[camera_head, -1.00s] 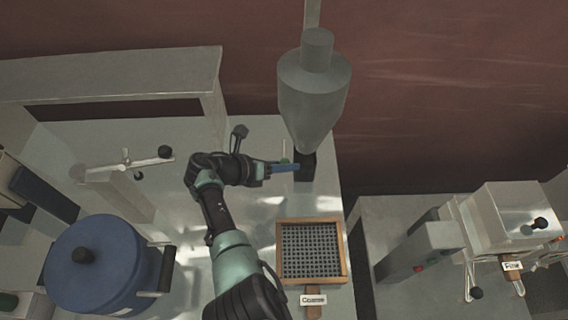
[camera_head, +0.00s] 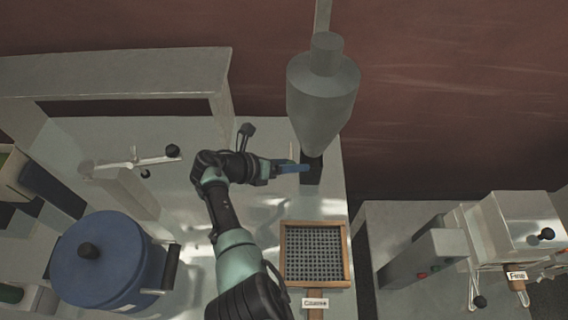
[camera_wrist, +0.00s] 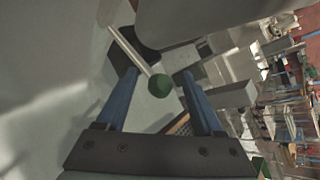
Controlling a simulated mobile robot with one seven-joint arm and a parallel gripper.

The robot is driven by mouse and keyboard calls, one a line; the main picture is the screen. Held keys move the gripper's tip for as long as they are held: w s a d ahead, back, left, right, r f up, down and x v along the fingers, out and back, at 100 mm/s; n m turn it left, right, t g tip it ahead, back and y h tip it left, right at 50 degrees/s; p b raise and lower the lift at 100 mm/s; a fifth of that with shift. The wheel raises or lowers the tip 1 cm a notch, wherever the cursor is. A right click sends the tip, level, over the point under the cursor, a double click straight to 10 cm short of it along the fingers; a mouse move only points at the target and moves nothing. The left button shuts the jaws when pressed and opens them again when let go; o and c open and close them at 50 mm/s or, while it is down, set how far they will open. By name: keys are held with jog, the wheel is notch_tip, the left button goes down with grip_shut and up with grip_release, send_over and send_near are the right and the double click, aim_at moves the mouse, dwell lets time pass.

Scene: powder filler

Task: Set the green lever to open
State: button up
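The green lever shows in the wrist view as a thin pale rod with a round green knob (camera_wrist: 159,85) at its end. My gripper (camera_wrist: 164,90) is open, with one blue finger on each side of the knob. I see gaps on both sides, so the fingers do not grip it. In the head view my gripper (camera_head: 296,168) is at the dark outlet (camera_head: 312,170) under the grey hopper (camera_head: 321,95). The knob cannot be made out there.
A wood-framed sieve (camera_head: 346,262) lies on the bench in front of the hopper. A blue lidded pot (camera_head: 118,275) and a stand with a black-knobbed lever (camera_head: 172,150) are to the left. A second machine (camera_head: 515,225) stands on the right, across a gap.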

jog(key=v, duration=1.3)
jog(key=shift+w, duration=0.1)
